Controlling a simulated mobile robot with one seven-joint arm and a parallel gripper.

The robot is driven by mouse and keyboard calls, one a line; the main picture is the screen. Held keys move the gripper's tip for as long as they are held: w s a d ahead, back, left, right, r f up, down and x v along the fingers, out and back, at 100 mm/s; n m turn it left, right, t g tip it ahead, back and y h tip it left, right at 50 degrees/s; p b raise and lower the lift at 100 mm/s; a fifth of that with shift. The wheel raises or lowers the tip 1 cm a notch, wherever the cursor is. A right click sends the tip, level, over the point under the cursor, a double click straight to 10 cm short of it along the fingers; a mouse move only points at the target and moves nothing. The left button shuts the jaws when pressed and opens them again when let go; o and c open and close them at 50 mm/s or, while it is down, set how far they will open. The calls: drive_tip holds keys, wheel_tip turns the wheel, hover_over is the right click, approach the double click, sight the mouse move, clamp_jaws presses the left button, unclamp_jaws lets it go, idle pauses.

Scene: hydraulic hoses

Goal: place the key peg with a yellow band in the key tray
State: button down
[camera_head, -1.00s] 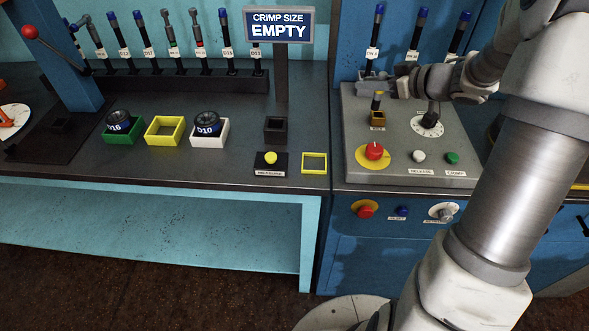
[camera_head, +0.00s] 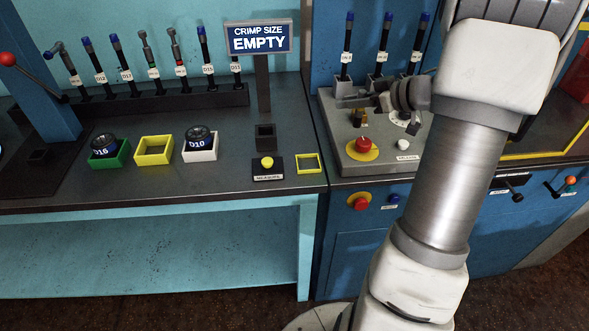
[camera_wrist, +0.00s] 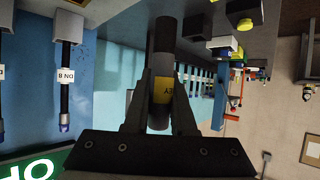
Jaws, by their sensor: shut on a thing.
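The key peg (camera_wrist: 163,84), dark with a yellow band, is shut between the fingers of my gripper (camera_wrist: 160,100) in the wrist view. It sticks out beyond the fingertips, clear of any surface there. In the head view my gripper (camera_head: 347,102) is above the back left of the grey control panel, and I cannot make out the peg clearly. A small brass-coloured socket (camera_head: 361,120) is on the panel just below. A low yellow-edged square tray (camera_head: 307,164) lies on the dark bench to the left; it looks empty and may be the key tray.
A black button box with a yellow button (camera_head: 267,163) and a sign post (camera_head: 263,90) stand beside the tray. Green, yellow (camera_head: 154,151) and white boxes are farther left. Hoses stand in racks behind. A red button (camera_head: 363,146) is on the panel.

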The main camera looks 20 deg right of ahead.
drive_tip(key=a+f+b, duration=0.1)
drive_tip(key=a+f, duration=0.1)
drive_tip(key=a, duration=0.1)
drive_tip(key=w+a+f+b, duration=0.1)
drive_tip(key=a+f, duration=0.1)
drive_tip(key=a, duration=0.2)
drive_tip(key=w+a+f+b, duration=0.1)
drive_tip(key=a+f+b, duration=0.1)
drive_tip(key=a+f, duration=0.1)
drive_tip(key=shift+w+a+f, duration=0.1)
drive_tip(key=shift+w+a, duration=0.1)
drive_tip(key=shift+a, duration=0.5)
drive_tip(key=shift+f+b, duration=0.95)
drive_tip(key=shift+f, duration=1)
drive_tip(key=shift+f, duration=0.1)
drive_tip(key=c, duration=0.7)
unclamp_jaws()
drive_tip(key=shift+c, duration=0.2)
